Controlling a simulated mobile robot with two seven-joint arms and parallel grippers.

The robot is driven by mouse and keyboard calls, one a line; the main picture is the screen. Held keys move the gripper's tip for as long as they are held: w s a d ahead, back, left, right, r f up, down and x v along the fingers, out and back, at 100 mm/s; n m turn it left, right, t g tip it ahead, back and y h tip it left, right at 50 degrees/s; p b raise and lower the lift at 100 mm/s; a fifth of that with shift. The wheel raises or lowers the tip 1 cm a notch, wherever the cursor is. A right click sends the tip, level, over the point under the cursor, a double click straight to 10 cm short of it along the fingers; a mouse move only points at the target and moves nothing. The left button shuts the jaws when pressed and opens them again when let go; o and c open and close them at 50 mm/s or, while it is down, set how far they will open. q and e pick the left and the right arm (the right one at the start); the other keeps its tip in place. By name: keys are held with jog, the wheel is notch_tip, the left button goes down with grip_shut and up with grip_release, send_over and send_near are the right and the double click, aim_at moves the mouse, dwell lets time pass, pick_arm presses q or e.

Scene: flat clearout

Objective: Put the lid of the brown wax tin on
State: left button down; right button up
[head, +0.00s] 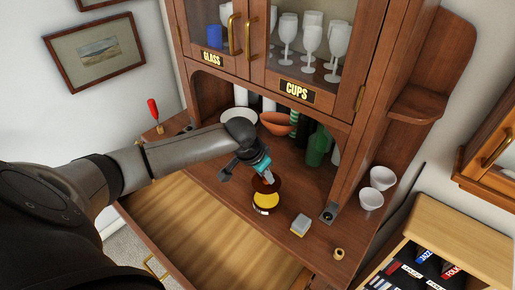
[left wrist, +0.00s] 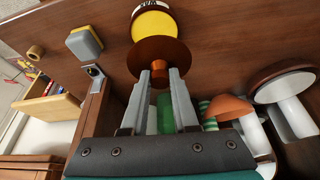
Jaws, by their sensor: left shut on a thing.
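My left gripper (head: 267,177) is shut on the round brown lid (head: 273,186). In the left wrist view the two fingers (left wrist: 159,72) pinch the lid (left wrist: 160,53) near its middle. The wax tin (head: 266,201) stands on the cabinet's wooden counter, with yellow wax showing in its open top. In the left wrist view the tin (left wrist: 154,25) shows a "WAX" label and is partly hidden behind the lid. The lid is close to the tin and overlaps its far side in the head view; whether they touch I cannot tell. My right gripper is not in view.
A grey and yellow sponge-like block (head: 300,225) and a small tan ring (head: 339,253) lie right of the tin. Bowls (head: 277,124) and green bottles (head: 318,147) stand behind. An open, empty drawer (head: 205,225) is in front. Two white cups (head: 371,198) are at right.

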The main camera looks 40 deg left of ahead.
aim_at(265, 183)
pick_arm(q)
jog(key=shift+s+d+f, duration=0.15)
jog(key=shift+d+f, duration=0.05)
jog(key=shift+d, duration=0.1)
jog(key=shift+r+p, duration=0.1)
jog(key=shift+p, duration=0.55)
notch_tip(265, 183, down, 3)
jog(key=shift+r+b, duration=0.1)
jog(key=shift+b, duration=0.8)
jog(key=shift+f+b, duration=0.5)
jog(key=shift+f, duration=0.7)
jog(key=shift+p, duration=1.1)
jog(key=shift+f+b, duration=0.35)
jog(key=shift+f, duration=0.25)
jog(key=shift+p, duration=0.75)
dwell(1.2)
jog(key=shift+r+p, duration=0.2)
jog(key=shift+p, duration=0.15)
